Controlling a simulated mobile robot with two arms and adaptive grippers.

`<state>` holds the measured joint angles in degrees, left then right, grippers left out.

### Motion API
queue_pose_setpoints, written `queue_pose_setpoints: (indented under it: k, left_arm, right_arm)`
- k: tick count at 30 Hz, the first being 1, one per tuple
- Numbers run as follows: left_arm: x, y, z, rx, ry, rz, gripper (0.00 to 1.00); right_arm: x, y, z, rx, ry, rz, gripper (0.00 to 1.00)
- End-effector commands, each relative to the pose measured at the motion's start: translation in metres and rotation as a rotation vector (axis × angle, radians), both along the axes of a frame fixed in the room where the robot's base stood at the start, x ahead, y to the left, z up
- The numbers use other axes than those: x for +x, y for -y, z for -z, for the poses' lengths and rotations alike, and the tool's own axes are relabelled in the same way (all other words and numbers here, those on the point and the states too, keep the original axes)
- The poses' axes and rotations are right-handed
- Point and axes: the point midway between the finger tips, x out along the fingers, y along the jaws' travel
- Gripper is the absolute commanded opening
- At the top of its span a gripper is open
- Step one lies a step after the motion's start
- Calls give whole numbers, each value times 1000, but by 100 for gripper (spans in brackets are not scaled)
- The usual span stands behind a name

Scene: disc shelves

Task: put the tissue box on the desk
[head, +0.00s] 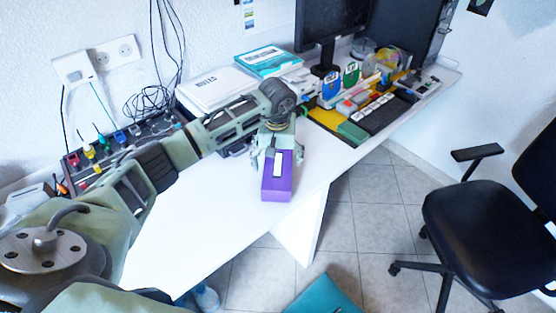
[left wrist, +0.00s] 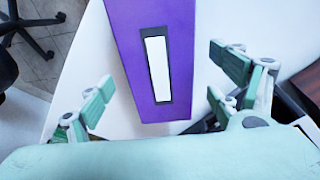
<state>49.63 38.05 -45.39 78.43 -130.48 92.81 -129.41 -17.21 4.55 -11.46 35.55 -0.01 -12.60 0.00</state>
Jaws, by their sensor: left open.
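The tissue box is purple with a pale slot in its top (head: 283,188). In the head view it stands on the white desk (head: 228,200), near the front edge. It also shows in the left wrist view (left wrist: 184,60), just ahead of the fingers. My left gripper (head: 270,157) is over the rear end of the box in the head view. In the left wrist view the fingers (left wrist: 160,92) are wide apart, one on each side of the box, with gaps to it. My right gripper is in neither view.
A black office chair (head: 480,225) stands at the right.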

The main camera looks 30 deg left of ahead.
Motion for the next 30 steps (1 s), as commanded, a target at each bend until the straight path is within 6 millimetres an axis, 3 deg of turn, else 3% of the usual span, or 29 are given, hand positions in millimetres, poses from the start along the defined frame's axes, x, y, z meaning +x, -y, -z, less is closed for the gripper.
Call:
queue_pose_setpoints:
  k: [1,3,12,30]
  left_arm:
    - [-1,0,-21,1,3,1,85]
    - [-3,1,-37,1,3,1,85]
    - [-11,5,-83,1,0,0,85]
    - [-12,6,-90,-1,0,0,85]
  right_arm:
    - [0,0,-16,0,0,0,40]
    - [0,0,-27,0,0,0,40]
    - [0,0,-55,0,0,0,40]
    - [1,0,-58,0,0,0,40]
